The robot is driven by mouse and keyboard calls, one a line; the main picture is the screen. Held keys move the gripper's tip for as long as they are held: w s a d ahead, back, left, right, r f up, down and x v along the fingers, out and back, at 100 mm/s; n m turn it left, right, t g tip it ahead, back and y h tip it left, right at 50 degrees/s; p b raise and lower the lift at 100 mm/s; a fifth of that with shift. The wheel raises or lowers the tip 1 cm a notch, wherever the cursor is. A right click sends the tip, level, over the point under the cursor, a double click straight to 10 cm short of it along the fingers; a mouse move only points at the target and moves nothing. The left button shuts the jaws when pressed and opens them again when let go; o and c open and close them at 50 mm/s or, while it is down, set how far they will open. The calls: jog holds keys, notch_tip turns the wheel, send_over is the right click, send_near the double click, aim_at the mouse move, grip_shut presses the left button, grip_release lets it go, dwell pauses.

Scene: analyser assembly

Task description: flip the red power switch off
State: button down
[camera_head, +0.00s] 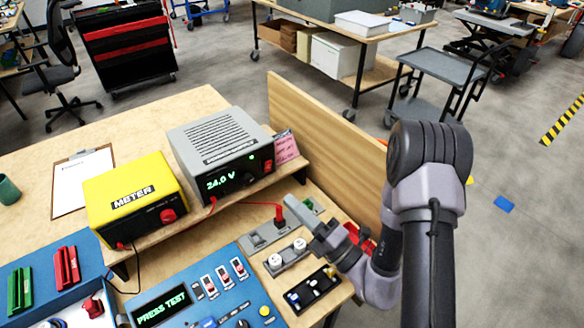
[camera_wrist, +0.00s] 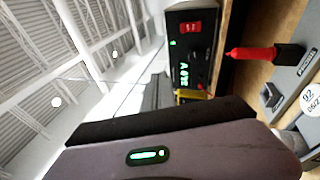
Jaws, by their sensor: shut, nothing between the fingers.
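The grey power supply (camera_head: 222,148) stands on the wooden shelf with its green 24.0 V display (camera_head: 221,182) lit. Its red power switch (camera_head: 268,165) is at the right end of the front panel. In the wrist view the red switch (camera_wrist: 190,27) shows near the top, with a small green light (camera_wrist: 173,43) beside it and the panel turned sideways. My gripper (camera_head: 292,204) is shut and empty. It is in front of and below the switch, apart from it, pointing toward the supply. Part of its body fills the bottom of the wrist view.
A red plug with a cable (camera_head: 279,214) stands close to my gripper's tip. The yellow meter (camera_head: 135,197) is left of the supply, and a pink note (camera_head: 286,147) is at its right. A wooden side panel (camera_head: 325,140) rises behind. The blue PRESS TEST panel (camera_head: 195,290) lies in front.

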aim_at(268, 166)
jog(key=w+d+f+m+t+h, duration=0.1)
jog(key=d+f+m+t+h, duration=0.1)
jog(key=d+f+m+h, duration=0.1)
notch_tip(268, 166, down, 2)
jog(key=shift+w+d+f+m+h, duration=0.1)
jog(key=shift+w+d+m+h, duration=0.05)
jog(key=shift+d+m+h, duration=0.35)
jog(key=shift+a, duration=0.1)
jog(key=p+x, duration=0.1)
jog(key=x, duration=1.3)
jog(key=shift+p, duration=0.3)
